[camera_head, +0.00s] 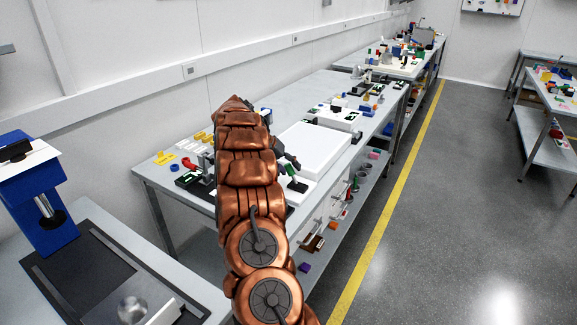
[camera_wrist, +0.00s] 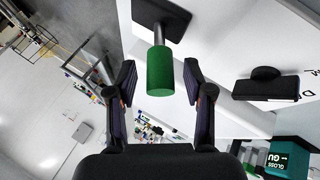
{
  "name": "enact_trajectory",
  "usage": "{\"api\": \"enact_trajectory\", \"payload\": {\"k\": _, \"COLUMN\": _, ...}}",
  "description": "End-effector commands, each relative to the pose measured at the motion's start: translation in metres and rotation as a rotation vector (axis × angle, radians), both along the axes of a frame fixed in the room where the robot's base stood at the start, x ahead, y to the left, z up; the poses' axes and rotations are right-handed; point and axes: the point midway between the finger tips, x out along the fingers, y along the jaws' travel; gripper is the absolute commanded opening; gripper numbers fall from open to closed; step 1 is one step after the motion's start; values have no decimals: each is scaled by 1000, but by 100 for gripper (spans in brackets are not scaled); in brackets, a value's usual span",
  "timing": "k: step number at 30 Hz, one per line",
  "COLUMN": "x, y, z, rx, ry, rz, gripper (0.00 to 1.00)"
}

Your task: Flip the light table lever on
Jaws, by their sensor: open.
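The lever has a green cylindrical grip (camera_wrist: 160,76) on a short metal shaft, rising from a dark base plate (camera_wrist: 160,17) on the white light table (camera_wrist: 225,45). In the wrist view my gripper (camera_wrist: 160,70) is open, with one dark finger on each side of the green grip and visible gaps between. In the head view the light table (camera_head: 318,148) is a white slab on the grey bench, just right of my copper arm. The green lever (camera_head: 291,170) shows at its near corner, beside my arm's end, which is partly hidden.
A black plate with a round knob (camera_wrist: 265,84) sits right of the lever in the wrist view, above a teal gloss block (camera_wrist: 288,155). Yellow pieces (camera_head: 165,157) and small tools lie on the bench. A blue press (camera_head: 35,195) stands at left. The floor right of the yellow line is clear.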

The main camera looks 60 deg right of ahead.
Motion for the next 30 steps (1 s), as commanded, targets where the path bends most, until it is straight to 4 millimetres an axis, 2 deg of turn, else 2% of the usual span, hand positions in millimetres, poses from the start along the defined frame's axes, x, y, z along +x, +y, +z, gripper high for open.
{"api": "enact_trajectory", "payload": {"k": 6, "x": 0, "y": 0, "z": -1, "rx": -1, "ry": 0, "rz": 0, "gripper": 52}}
{"api": "enact_trajectory", "payload": {"k": 21, "x": 0, "y": 0, "z": 0, "rx": -1, "ry": 0, "rz": 1, "gripper": 0}}
{"api": "enact_trajectory", "payload": {"k": 30, "x": 0, "y": 0, "z": 0, "rx": -1, "ry": 0, "rz": 1, "gripper": 0}}
